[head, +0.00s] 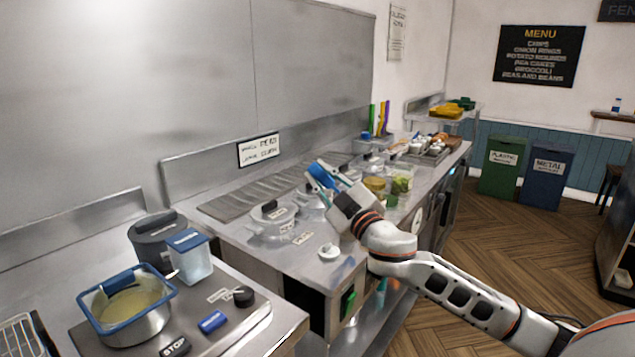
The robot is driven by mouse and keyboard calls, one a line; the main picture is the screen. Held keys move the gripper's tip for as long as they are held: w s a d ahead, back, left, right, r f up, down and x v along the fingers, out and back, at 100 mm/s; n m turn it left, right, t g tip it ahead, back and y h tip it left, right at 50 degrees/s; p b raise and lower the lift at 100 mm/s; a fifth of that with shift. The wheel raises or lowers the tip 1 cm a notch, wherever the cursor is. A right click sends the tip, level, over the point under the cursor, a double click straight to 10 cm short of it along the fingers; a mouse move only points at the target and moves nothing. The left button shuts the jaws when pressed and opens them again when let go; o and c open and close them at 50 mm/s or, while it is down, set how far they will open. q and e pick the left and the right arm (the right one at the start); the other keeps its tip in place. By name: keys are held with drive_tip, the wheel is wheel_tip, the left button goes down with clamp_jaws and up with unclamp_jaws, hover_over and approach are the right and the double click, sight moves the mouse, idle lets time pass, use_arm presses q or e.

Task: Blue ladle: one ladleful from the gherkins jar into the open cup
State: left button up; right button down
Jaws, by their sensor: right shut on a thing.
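My right gripper (328,181) reaches in from the right over the steel counter, its jaws shut on a blue thing (321,174). The blue thing looks like part of the blue ladle; its bowl is hidden or too small to tell. Past the gripper stand two clear jars, one with yellowish contents (375,187) and one with green contents (402,181). The green one may be the gherkins jar, but I cannot read a label. I cannot pick out the open cup. My left gripper is not in view.
At the front left are a blue-rimmed pan (136,330) and a clear tub with a blue lid (192,258). Food trays (430,148) stand farther back. Green (502,167) and blue bins (546,178) stand by the wall.

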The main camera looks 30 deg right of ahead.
use_arm(q)
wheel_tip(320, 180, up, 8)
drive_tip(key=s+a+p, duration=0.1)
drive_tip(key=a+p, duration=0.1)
drive_tip(key=p, duration=0.9)
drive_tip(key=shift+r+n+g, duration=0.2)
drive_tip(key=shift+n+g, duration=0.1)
use_arm(e)
drive_tip(key=w+d+r+m+g, duration=0.1)
drive_tip(key=d+r+m, duration=0.1)
drive_tip(key=d+m, duration=0.3)
drive_tip(key=w+d+r+m+g+h, duration=0.1)
drive_tip(key=w+d+r+m, duration=0.1)
drive_tip(key=d+m, duration=0.2)
drive_tip(key=d, duration=0.3)
drive_tip(key=shift+r+m+g, duration=0.25)
drive_tip(key=shift+m+g, duration=0.15)
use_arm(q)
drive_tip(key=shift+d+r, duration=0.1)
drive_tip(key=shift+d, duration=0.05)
use_arm(e)
wheel_tip(320, 180, up, 9)
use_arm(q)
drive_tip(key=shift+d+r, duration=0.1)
use_arm(e)
drive_tip(key=shift+f, duration=0.1)
